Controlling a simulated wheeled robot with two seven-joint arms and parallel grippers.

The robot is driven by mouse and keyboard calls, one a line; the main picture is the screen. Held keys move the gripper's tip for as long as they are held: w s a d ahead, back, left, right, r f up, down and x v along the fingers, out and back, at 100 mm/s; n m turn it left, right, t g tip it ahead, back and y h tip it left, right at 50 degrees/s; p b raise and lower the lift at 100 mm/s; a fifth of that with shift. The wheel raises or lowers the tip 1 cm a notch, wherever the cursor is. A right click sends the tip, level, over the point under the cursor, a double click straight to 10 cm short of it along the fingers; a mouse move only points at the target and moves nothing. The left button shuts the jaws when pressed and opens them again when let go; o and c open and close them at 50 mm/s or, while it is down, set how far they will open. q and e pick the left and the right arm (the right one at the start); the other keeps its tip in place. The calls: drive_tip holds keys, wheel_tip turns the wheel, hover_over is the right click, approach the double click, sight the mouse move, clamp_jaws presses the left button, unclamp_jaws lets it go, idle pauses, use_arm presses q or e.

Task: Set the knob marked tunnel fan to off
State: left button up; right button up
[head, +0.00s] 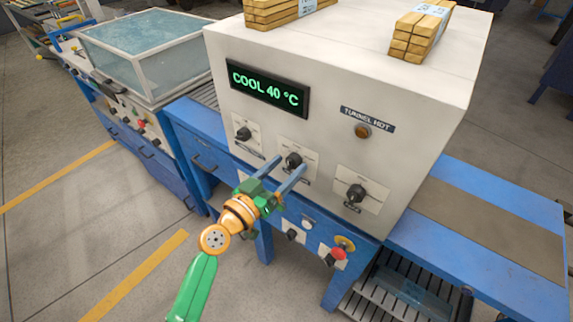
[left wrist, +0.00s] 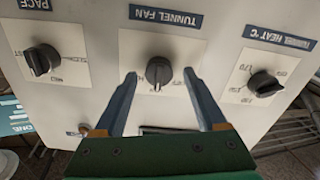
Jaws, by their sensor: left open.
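The knob marked tunnel fan (left wrist: 158,72) is black and sits on a cream plate under its label, which appears upside down in the left wrist view. In the head view it is the middle knob (head: 293,160) on the white machine's front. Its grip bar stands nearly upright in the wrist view; the setting it points at is too small to read surely. My left gripper (head: 288,168) is open, with its two blue fingers (left wrist: 159,80) on either side of the knob, a gap showing at each side. My right gripper is out of view.
The pace knob (left wrist: 43,61) and the tunnel heat knob (left wrist: 264,84) flank it closely. A display (head: 267,88) reads "COOL 40 °C", and a tunnel hot lamp (head: 362,130) sits to its right. Below are a red button (head: 338,254) and small switches. Wood bundles (head: 420,31) lie on top.

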use_arm(q)
drive_tip(key=shift+w+d, duration=0.2)
drive_tip(key=shift+w, duration=0.05)
drive_tip(key=shift+s+r, duration=0.1)
drive_tip(key=shift+c, duration=0.5)
clamp_jaws()
drive_tip(key=n, duration=0.5)
drive_tip(key=shift+n, duration=0.4)
drive_tip(key=n, duration=0.5)
drive_tip(key=shift+n, duration=0.4)
drive_tip(key=shift+f+n, duration=0.2)
drive_tip(key=shift+n, duration=0.1)
